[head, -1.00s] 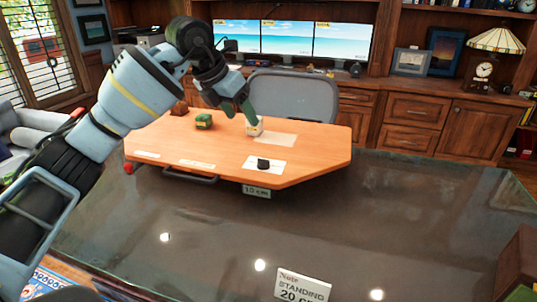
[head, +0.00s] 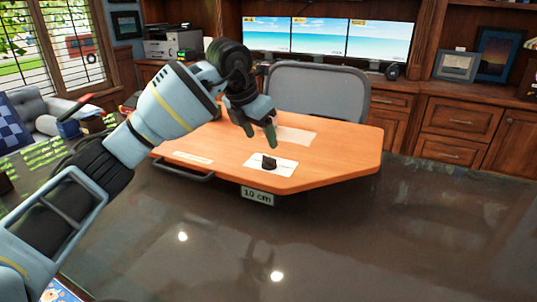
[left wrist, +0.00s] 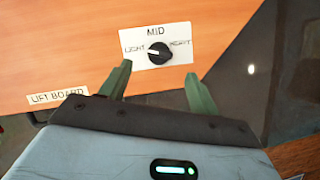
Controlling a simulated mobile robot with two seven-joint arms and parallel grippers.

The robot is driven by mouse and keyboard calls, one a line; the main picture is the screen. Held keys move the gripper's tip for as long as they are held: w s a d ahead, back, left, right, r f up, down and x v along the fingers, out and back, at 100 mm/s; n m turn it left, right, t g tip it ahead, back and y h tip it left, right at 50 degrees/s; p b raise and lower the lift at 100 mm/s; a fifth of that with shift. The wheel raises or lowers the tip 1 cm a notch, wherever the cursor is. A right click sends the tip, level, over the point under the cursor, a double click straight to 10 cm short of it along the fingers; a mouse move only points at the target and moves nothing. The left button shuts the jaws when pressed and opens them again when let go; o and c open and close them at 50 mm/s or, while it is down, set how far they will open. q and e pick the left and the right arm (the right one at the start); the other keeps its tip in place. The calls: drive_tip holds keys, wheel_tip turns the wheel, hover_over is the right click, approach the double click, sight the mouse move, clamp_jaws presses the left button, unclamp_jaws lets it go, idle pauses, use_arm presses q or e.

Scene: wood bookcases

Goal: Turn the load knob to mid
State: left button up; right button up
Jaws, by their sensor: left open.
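The load knob (head: 269,163) is small and black, on a white label plate (head: 285,166) near the board's front edge. In the left wrist view the knob (left wrist: 159,53) has LIGHT at its left, MID above and a partly blurred word at its right. Its pale mark appears to point left, toward LIGHT. My left gripper (head: 260,135) is open above and slightly behind the knob in the head view. In the left wrist view its green fingertips (left wrist: 159,71) are apart, either side of the knob and short of it, not touching. My right gripper is not in view.
The orange wooden board (head: 345,150) stands on a dark glossy desk (head: 350,235). A dark handle (head: 183,171) and a "10 cm" tag (head: 257,196) are at its front. A grey chair back (head: 318,91) is behind it. The desk's right side is clear.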

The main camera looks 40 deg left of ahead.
sight(269, 157)
use_arm(q)
drive_tip(key=x, duration=0.5)
drive_tip(key=shift+f+b, duration=0.2)
drive_tip(key=shift+b, duration=0.15)
drive_tip(key=shift+x, duration=0.9)
drive_tip(key=shift+r, duration=0.1)
drive_tip(key=c, duration=1)
